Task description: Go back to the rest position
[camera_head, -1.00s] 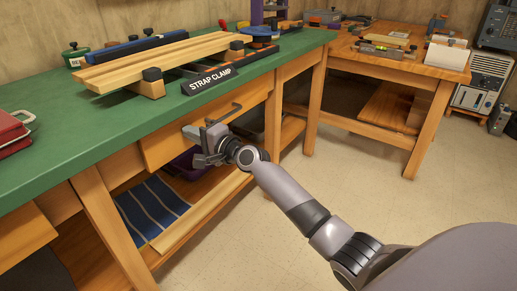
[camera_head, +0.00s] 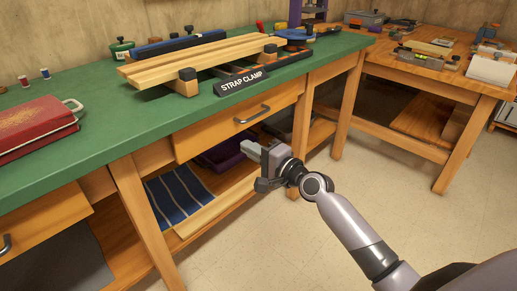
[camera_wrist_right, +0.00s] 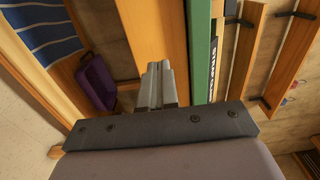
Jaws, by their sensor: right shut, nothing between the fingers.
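My right gripper (camera_head: 252,150) is in front of the green workbench, below and to the right of a drawer handle (camera_head: 252,115). Its fingers are shut with nothing between them and stand apart from the handle. In the right wrist view the closed fingers (camera_wrist_right: 158,84) point toward the wooden drawer front (camera_wrist_right: 150,30). The drawer (camera_head: 215,130) sits under the green top. My left gripper is not in view.
The green workbench top (camera_head: 120,105) carries a strap clamp rig with boards (camera_head: 200,60) and a red case (camera_head: 35,128). A lower shelf holds a striped blue cloth (camera_head: 180,193) and a purple bin (camera_head: 222,155). Open floor (camera_head: 400,205) lies to the right.

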